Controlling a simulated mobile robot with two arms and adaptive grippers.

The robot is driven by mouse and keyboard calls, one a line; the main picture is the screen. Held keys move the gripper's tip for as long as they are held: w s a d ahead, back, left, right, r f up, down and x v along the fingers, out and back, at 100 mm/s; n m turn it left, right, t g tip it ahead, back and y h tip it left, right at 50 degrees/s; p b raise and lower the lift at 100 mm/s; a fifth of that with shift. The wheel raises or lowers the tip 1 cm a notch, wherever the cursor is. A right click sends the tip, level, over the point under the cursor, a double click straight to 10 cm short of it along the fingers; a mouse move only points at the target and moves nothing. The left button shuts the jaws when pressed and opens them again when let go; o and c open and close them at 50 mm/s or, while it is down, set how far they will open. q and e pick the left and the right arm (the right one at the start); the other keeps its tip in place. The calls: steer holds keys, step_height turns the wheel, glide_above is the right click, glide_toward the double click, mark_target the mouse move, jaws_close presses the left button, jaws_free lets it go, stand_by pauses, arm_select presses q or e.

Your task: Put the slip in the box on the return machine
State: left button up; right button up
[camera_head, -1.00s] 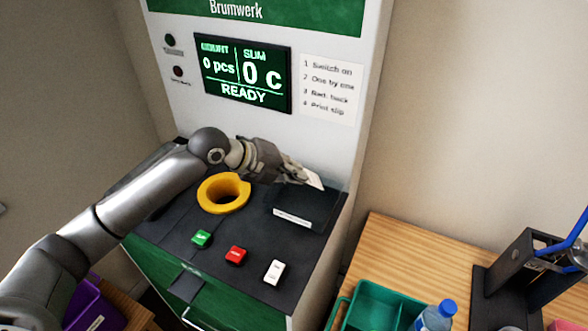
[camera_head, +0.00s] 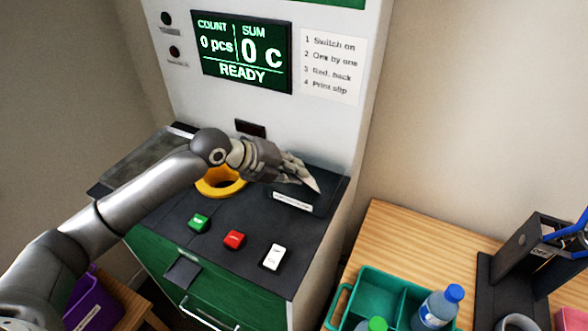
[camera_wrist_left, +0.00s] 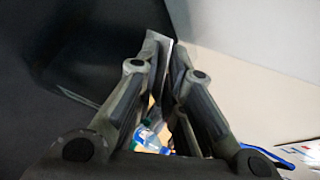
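The slip (camera_head: 313,184) is a small pale sheet at the fingertips of my left gripper (camera_head: 303,173). In the left wrist view the slip (camera_wrist_left: 160,38) shows as a thin light edge between the converging fingers. The fingers are shut on it. The box (camera_head: 292,202) is a low dark tray with a white label, at the right rear of the return machine's black top (camera_head: 150,168). The slip and fingertips are over or just inside the box; the exact height is hard to tell. The gripper hides part of the box. My right gripper is out of view.
A yellow ring (camera_head: 222,188) sits left of the box, partly behind my arm. Green (camera_head: 199,222), red (camera_head: 234,239) and white (camera_head: 274,257) buttons lie in front. A wooden table at right holds a teal crate (camera_head: 372,283) with bottles and a black stand (camera_head: 520,260).

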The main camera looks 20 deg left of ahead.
arm_select(q)
steer(key=o, duration=0.3)
steer(key=v, duration=1.2)
stand_by(0.5)
